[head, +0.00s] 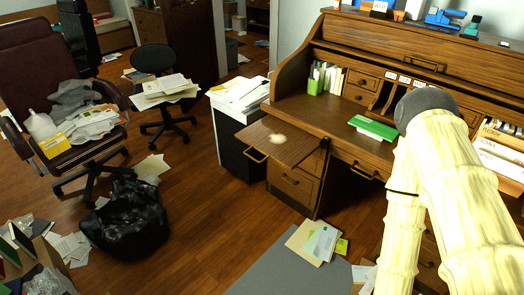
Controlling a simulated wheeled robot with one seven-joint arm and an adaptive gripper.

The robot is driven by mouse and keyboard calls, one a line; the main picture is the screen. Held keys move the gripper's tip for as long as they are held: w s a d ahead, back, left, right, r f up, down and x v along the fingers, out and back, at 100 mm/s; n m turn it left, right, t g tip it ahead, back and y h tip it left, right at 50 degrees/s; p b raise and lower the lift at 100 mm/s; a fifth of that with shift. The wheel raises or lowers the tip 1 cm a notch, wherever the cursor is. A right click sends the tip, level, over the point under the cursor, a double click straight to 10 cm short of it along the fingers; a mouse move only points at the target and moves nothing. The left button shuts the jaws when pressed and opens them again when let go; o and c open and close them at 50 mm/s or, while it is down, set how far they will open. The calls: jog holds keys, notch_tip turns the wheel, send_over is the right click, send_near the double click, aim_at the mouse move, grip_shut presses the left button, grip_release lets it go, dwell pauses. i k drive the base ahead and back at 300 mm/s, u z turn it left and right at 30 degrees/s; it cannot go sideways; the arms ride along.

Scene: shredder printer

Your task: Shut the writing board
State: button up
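The writing board (290,152) is a flat brown wooden leaf at the left front of the roll-top desk (300,83). It sticks out well past the desk's front, above a drawer (292,185). A pale round spot marks its top, and nothing else lies on it. My arm, cream with a dark grey joint, rises at the right and covers part of the desk. My gripper is not visible, so its state and its distance from the board are hidden.
A dark cabinet (236,140) piled with papers stands left of the board. Papers (314,240) lie on the floor in front of the desk. A black bag (125,220) and two chairs are at the left.

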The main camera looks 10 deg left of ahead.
aim_at(287, 145)
jog(key=z, duration=0.25)
jog(key=k, duration=0.35)
jog(key=u, duration=1.25)
jog(key=i, duration=1.2)
jog(key=z, duration=0.4)
